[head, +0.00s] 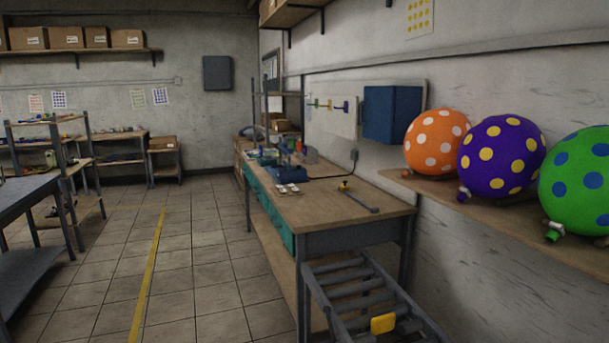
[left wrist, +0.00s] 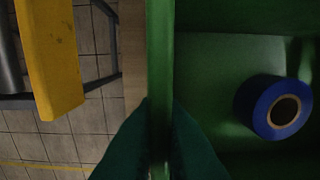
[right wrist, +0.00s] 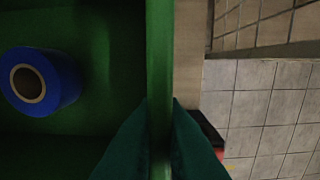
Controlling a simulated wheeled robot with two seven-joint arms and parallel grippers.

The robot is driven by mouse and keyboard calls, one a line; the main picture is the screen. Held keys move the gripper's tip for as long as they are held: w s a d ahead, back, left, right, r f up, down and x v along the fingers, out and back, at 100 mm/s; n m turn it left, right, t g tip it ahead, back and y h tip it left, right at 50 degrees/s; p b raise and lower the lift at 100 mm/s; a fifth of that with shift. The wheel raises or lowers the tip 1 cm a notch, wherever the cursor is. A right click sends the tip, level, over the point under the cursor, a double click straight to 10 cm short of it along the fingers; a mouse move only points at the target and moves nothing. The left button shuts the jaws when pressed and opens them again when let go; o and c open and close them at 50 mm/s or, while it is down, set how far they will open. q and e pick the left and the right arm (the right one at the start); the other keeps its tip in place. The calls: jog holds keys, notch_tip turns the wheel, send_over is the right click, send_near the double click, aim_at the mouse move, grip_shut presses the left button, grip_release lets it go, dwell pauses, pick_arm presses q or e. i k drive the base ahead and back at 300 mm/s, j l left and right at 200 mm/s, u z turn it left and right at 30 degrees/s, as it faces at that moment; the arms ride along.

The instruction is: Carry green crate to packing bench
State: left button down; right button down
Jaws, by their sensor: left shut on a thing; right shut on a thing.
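The green crate shows in the left wrist view (left wrist: 160,50) and in the right wrist view (right wrist: 160,50); it is out of the head view. My left gripper (left wrist: 161,108) is shut on one crate wall, with a finger on each side of it. My right gripper (right wrist: 160,108) is shut on another wall in the same way. A blue roll with a pale core (left wrist: 273,107) lies inside the crate; a blue roll also shows in the right wrist view (right wrist: 40,82). A wooden-topped bench (head: 330,215) stands ahead; I cannot tell whether it is the packing bench.
A roller rack (head: 365,290) with a yellow block (head: 383,324) stands at the bench's near end. A wall shelf (head: 500,215) at right holds three dotted balloons. A dark table (head: 30,190) stands at left. Tiled floor with a yellow line (head: 150,270) lies open between.

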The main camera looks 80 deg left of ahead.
aim_at(314, 208)
jog(key=k+u, duration=0.1)
jog(key=k, duration=0.4)
jog(key=k+j+u, duration=0.1)
jog(key=k, duration=0.4)
jog(key=u, duration=2.65)
jog(key=i+l+u, duration=0.1)
jog(key=i+u, duration=0.3)
jog(key=i+l+u, duration=0.1)
jog(key=u, duration=0.3)
jog(key=i+l, duration=1.2)
jog(key=i, duration=2.4)
jog(key=i+z, duration=0.15)
jog(key=i, duration=0.35)
jog(key=i+j+z, duration=0.2)
jog(key=i, duration=0.25)
